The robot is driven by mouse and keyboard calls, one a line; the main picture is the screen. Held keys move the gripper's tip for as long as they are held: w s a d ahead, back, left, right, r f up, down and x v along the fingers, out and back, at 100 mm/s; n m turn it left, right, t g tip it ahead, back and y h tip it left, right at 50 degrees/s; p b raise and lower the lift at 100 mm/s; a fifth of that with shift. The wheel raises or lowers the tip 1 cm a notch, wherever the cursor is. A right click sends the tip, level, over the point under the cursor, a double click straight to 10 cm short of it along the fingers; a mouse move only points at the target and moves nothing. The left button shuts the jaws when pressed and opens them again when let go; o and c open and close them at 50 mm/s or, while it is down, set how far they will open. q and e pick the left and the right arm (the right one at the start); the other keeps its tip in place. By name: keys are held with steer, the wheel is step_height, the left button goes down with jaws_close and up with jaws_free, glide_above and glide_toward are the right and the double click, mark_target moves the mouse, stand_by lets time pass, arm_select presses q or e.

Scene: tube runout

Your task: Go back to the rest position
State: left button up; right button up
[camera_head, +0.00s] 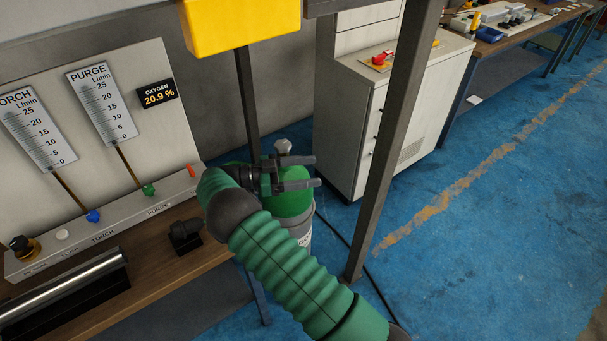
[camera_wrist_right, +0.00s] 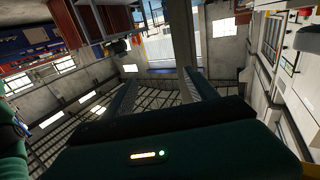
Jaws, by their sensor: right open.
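My right gripper (camera_head: 316,172) is open, with two dark fingers pointing right, at the right end of the panel. Nothing shows between its fingers. My green-sleeved right arm reaches up to it from the bottom of the head view. A green-topped gas cylinder (camera_head: 290,204) stands behind the gripper; whether they touch I cannot tell. In the right wrist view, the fingers of the gripper (camera_wrist_right: 164,88) are spread apart, with roof beams and windows beyond. My left gripper is not in view.
The panel ledge carries a blue knob (camera_head: 93,216), a green knob (camera_head: 148,190) and an orange switch (camera_head: 190,170). A metal tube (camera_head: 62,289) lies on the bench at left. A dark post (camera_head: 390,135) and a white cabinet (camera_head: 399,107) stand right. Blue floor (camera_head: 480,230) is open.

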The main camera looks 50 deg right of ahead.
steer(key=w+d+r+n+t+h+p, duration=0.25)
steer(key=w+r+n+t, duration=0.55)
steer(key=w+t, duration=0.55)
steer(key=w+a+n+t+y+p, duration=0.2)
steer(key=w+a+n+t+y, duration=0.2)
steer(key=a+n+t+y, duration=0.55)
steer(key=s+a+f+n+g+y+p, duration=0.1)
steer(key=s+a+f+n+g+y, duration=0.2)
steer(key=a, duration=0.4)
steer(key=s+a+f+n+y, duration=0.1)
steer(key=s+a+f+y, duration=0.1)
steer(key=s+a, duration=0.4)
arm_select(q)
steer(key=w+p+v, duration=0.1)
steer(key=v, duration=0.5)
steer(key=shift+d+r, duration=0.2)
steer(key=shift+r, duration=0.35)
arm_select(e)
steer(key=s+a+f+n+g+y, duration=0.1)
steer(key=s+a+f+n+g, duration=0.1)
steer(key=s, duration=0.7)
steer(key=s+a+f+n+g+y, duration=0.1)
steer(key=s+a+g, duration=0.3)
steer(key=s, duration=0.6)
steer(key=shift+a+f+n, duration=0.25)
steer(key=shift+f+n, duration=0.35)
steer(key=shift+n, duration=0.05)
